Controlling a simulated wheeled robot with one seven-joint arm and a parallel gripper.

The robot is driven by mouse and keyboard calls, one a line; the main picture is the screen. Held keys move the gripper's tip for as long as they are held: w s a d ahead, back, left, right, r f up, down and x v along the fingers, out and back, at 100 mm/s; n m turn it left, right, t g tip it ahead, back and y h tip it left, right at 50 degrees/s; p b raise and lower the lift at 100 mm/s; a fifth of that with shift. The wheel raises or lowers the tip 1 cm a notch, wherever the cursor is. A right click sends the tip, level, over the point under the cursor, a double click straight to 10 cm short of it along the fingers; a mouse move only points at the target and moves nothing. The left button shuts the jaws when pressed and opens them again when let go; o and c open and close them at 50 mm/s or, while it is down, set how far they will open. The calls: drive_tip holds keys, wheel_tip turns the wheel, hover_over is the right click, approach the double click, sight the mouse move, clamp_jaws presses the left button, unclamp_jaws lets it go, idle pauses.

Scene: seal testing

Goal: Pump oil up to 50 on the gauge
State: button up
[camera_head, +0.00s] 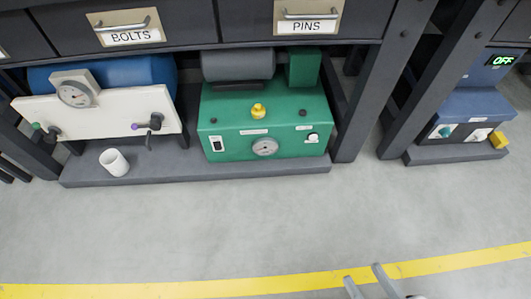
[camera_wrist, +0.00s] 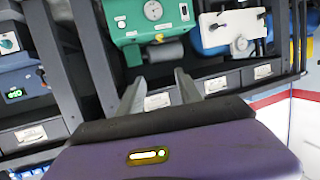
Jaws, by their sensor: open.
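A green machine (camera_head: 225,110) stands on the low grey shelf, with a round dial gauge (camera_head: 265,147) on its front, a yellow cap on top and a white switch at left. My gripper (camera_head: 362,272) is open and empty at the bottom edge, over the floor and apart from both units. The wrist view is upside down and shows my gripper (camera_wrist: 160,76), the green machine (camera_wrist: 128,22) and the cream panel (camera_wrist: 220,30).
A white cup (camera_head: 114,162) stands on the shelf before the panel. A blue unit (camera_head: 470,110) with a green OFF display is at right. Drawers labelled BOLTS (camera_head: 120,20) and PINS (camera_head: 310,12) overhang the shelf; dark posts flank it. The floor in front is clear, crossed by a yellow line (camera_head: 190,286).

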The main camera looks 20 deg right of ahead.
clamp_jaws()
idle(1.8)
